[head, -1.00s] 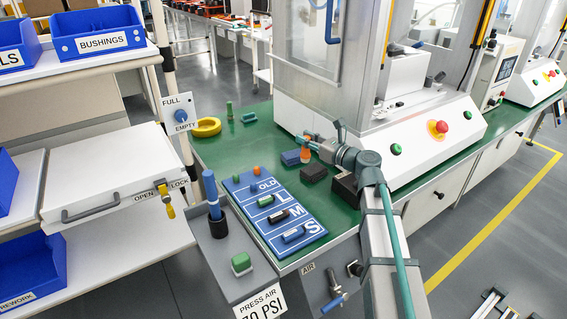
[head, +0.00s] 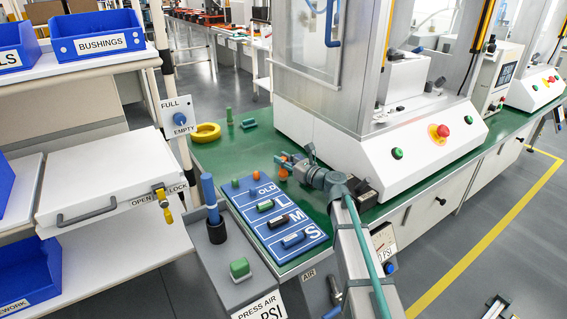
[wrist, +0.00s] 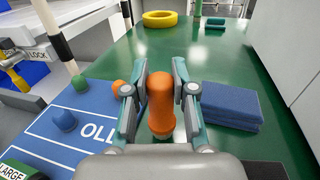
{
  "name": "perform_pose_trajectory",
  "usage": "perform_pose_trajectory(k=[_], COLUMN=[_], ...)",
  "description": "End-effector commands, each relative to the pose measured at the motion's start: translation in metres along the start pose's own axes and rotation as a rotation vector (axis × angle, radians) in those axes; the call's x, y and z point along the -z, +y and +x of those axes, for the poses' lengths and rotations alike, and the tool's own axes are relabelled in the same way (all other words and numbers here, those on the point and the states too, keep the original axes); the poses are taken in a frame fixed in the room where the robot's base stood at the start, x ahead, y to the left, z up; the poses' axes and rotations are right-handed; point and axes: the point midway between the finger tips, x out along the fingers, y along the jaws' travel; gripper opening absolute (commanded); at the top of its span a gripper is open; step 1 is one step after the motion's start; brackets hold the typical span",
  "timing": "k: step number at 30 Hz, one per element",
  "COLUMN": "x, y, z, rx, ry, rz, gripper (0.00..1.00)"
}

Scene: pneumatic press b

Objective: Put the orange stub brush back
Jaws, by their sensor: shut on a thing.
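My gripper (wrist: 160,100) is shut on an orange, round-topped stub brush (wrist: 160,85), which stands upright between the fingers. In the head view the orange brush (head: 283,174) is just right of the blue board (head: 290,212), over the green bench; its exact height cannot be told. The board is marked OLD, L, M and S. Its OLD end carries a small orange piece (wrist: 120,87), a green one (wrist: 76,85) and a blue one (wrist: 62,120).
A blue block (wrist: 228,104) lies close right of my gripper. A yellow ring (head: 206,132) and green pieces (head: 249,123) are at the back of the bench. The white press (head: 370,140) stands to the right. Open green surface lies beyond my gripper.

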Motion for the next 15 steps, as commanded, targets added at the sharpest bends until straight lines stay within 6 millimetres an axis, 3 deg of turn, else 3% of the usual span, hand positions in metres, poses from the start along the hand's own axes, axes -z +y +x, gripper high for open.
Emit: perform_pose_trajectory(k=[13, 14, 15], x=[0.0093, 0.0084, 0.0082], y=[0.0001, 0.0001, 0.0001], z=[-0.0002, -0.0002, -0.0002], rx=[-0.001, -0.001, -0.001], ry=[0.000, 0.000, 0.000], rz=[-0.001, -0.001, -0.001], gripper=[0.00, 0.30, 0.37])
